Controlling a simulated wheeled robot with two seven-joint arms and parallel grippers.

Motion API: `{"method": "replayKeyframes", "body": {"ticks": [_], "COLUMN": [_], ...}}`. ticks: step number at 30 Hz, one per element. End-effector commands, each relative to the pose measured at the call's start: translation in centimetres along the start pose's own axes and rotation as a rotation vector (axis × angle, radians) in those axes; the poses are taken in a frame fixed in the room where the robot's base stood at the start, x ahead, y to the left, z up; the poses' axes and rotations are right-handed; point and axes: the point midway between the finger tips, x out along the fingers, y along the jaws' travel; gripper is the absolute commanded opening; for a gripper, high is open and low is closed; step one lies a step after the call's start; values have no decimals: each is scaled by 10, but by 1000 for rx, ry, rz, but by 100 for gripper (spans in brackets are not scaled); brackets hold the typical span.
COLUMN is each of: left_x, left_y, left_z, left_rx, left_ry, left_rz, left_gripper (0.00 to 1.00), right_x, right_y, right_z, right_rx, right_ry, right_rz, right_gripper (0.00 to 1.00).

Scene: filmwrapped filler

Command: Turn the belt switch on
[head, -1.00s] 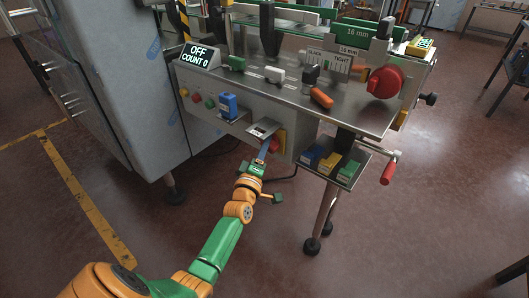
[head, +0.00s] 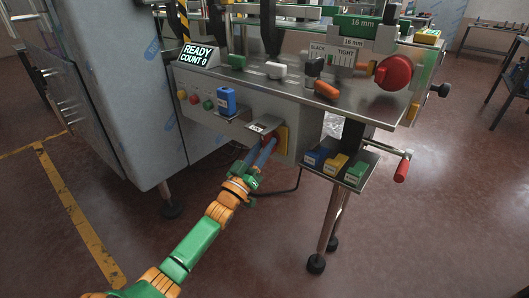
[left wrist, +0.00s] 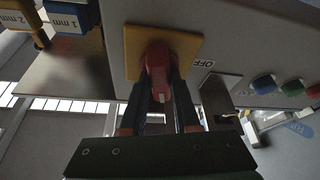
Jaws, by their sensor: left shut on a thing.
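The belt switch is a red handle (left wrist: 158,72) on a square yellow plate (left wrist: 130,50) on the machine's front panel. In the left wrist view the handle sits between the two fingers of my left gripper (left wrist: 160,105), which is shut on it. An OFF label (left wrist: 203,63) stands beside the plate. In the head view my left gripper (head: 265,146) reaches up to the yellow plate (head: 283,139), and the handle is mostly hidden by the fingers and a small ledge. The display (head: 197,55) reads READY, COUNT 0. My right gripper is not in view.
A shelf (head: 368,160) with blue, yellow and green blocks is at the right, near a red-handled crank (head: 402,170). The floor below is open.

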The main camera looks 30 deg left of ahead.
Motion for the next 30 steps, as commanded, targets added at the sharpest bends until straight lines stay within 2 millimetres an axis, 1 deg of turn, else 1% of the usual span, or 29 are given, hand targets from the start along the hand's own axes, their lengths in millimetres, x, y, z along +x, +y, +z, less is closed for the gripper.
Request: {"method": "replayKeyframes", "body": {"ticks": [1,5,9,13,19,30], "left_x": [-2,-2,-2,-2,-2,-1], "left_y": [-2,-2,-2,-2,-2,-2], "left_z": [6,6,5,4,4,4], "left_rx": [31,110,175,217,250,259], "left_ry": [-9,-9,-9,-9,-9,-9], "left_rz": [11,45,71,90,104,107], "left_gripper": [0,0,0,0,0,0], "right_x": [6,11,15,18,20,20], "right_y": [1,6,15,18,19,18], "right_z": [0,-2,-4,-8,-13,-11], "right_rx": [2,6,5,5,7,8], "right_ry": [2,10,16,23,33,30], "right_rz": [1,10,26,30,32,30], "right_gripper": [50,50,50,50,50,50]}}
